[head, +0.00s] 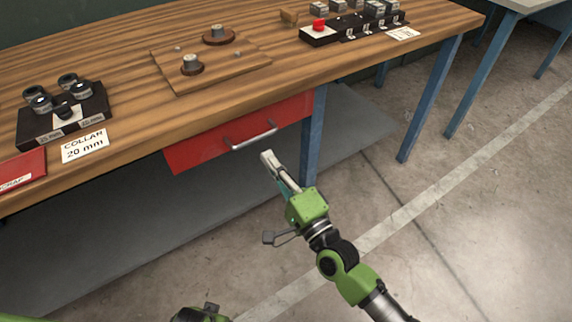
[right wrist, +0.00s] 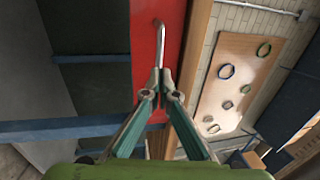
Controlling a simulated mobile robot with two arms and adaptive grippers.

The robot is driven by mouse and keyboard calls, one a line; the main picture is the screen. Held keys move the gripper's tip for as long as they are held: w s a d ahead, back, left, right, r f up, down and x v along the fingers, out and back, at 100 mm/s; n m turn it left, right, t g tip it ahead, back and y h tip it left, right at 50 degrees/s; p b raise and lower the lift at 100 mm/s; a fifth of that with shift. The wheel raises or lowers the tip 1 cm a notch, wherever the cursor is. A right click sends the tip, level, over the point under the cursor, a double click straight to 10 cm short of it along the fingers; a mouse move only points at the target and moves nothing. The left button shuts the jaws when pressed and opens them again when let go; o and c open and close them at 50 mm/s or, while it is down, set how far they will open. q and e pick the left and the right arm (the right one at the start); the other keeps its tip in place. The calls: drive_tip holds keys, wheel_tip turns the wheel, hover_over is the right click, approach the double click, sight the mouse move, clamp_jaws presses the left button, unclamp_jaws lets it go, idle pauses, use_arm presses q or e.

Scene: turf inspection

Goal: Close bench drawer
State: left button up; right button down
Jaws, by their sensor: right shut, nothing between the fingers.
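The red bench drawer (head: 205,148) sits under the front edge of the wooden bench top (head: 225,108). Its front looks about flush with that edge, and no drawer interior shows; I cannot tell if a small gap is left. Its metal bar handle (head: 252,136) faces me. My right gripper (head: 267,156) is shut and empty, just in front of and below the handle. In the right wrist view the closed fingertips (right wrist: 160,72) overlap the near end of the handle (right wrist: 158,42); I cannot tell if they touch. Only a piece of my left arm shows at the bottom edge.
A blue bench leg (head: 312,140) stands just right of the drawer. The bench top holds a dark block with collars (head: 62,112), a wooden board (head: 235,68) and a black rack (head: 350,37) with a red button. The floor to the right is clear.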

use_arm(q)
drive_tip(key=shift+w+r, duration=0.1)
drive_tip(key=shift+r, duration=0.15)
use_arm(e)
drive_tip(key=v, duration=1)
